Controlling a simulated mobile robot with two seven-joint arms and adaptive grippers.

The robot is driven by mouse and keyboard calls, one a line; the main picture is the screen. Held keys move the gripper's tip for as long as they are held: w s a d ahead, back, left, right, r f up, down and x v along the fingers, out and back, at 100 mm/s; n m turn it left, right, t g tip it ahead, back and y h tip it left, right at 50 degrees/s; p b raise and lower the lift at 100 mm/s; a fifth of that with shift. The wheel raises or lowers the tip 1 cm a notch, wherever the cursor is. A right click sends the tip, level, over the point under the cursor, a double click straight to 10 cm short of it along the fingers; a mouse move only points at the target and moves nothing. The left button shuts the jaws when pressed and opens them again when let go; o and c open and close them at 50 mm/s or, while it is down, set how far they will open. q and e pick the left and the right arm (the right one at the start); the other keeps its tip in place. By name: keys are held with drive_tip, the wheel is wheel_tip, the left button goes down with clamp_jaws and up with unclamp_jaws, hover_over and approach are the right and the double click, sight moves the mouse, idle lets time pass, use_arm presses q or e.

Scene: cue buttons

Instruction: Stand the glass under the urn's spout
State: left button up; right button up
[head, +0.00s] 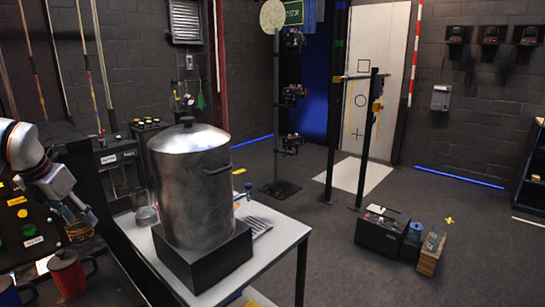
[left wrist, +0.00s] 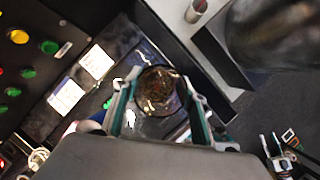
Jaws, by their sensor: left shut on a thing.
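The urn (head: 190,180) is a large metal pot with a lid. It stands on a black block on the white table (head: 285,232). Its spout (head: 243,192), with a blue handle, sticks out on the right side. My left gripper (head: 85,215) is left of the table, apart from the urn. In the left wrist view, my left gripper (left wrist: 160,108) is shut on a clear glass (left wrist: 158,88), whose round shape shows between the fingers. In the head view the held glass is hard to make out.
A clear jar or glass (head: 145,208) stands on the table's left corner, beside the urn. A slatted tray (head: 258,226) lies below the spout side. A red mug (head: 67,272) and a blue mug (head: 10,292) stand at lower left, near the button panel (head: 22,228).

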use_arm(q)
drive_tip(key=shift+s, duration=0.1)
drive_tip(key=shift+s+d+f, duration=0.1)
drive_tip(key=shift+s+d, duration=0.05)
drive_tip(key=shift+s, duration=0.05)
drive_tip(key=shift+s+d+f+m, duration=0.1)
drive_tip(key=shift+d+m, duration=0.25)
drive_tip(key=shift+m, duration=0.15)
drive_tip(key=s+d+f+m+g+h, duration=0.2)
drive_tip(key=d+f+m, duration=0.2)
drive_tip(key=d+m, duration=0.45)
drive_tip(key=s+d+f+m+g+h, duration=0.2)
drive_tip(key=s+d+f+m+h, duration=0.1)
drive_tip(key=d+m, duration=0.55)
drive_tip(key=s+d+f+m+g+y, duration=0.2)
drive_tip(key=s+d+m, duration=0.3)
drive_tip(key=m, duration=0.3)
drive_tip(key=s+d+f+m+g+y, duration=0.2)
drive_tip(key=s+d+m, duration=0.3)
drive_tip(key=m, duration=0.4)
drive_tip(key=shift+s+d+f+g+y, duration=0.3)
drive_tip(key=shift+d+g+y, duration=0.1)
drive_tip(key=shift+g, duration=0.1)
